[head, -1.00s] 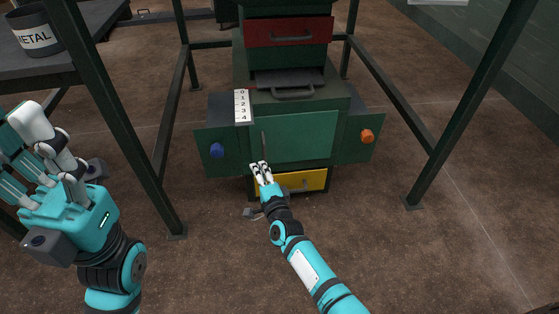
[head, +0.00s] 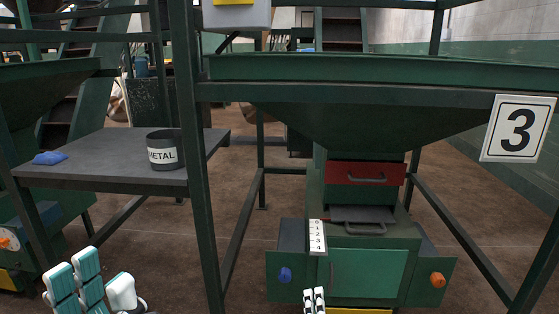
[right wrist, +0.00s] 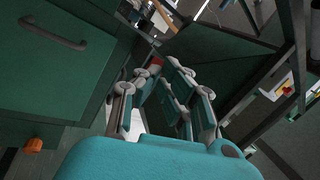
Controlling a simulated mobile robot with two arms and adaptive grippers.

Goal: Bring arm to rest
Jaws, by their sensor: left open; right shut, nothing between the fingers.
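My left gripper (head: 92,280) is at the bottom left of the head view, with teal fingers and a white thumb spread open and empty. My right gripper (head: 314,298) shows only its white fingertips at the bottom edge, shut and empty, in front of the lower part of the green cabinet (head: 366,272). In the right wrist view my right gripper (right wrist: 160,90) fills the middle, with the cabinet front and its handle (right wrist: 52,34) to its left. The rest of my right arm is out of the head view.
A dark table (head: 105,168) at left holds a METAL bin (head: 165,150) and a blue lump (head: 50,158). Green frame posts (head: 196,170) stand between the table and cabinet. A blue knob (head: 285,275) and an orange knob (head: 437,280) flank the cabinet door.

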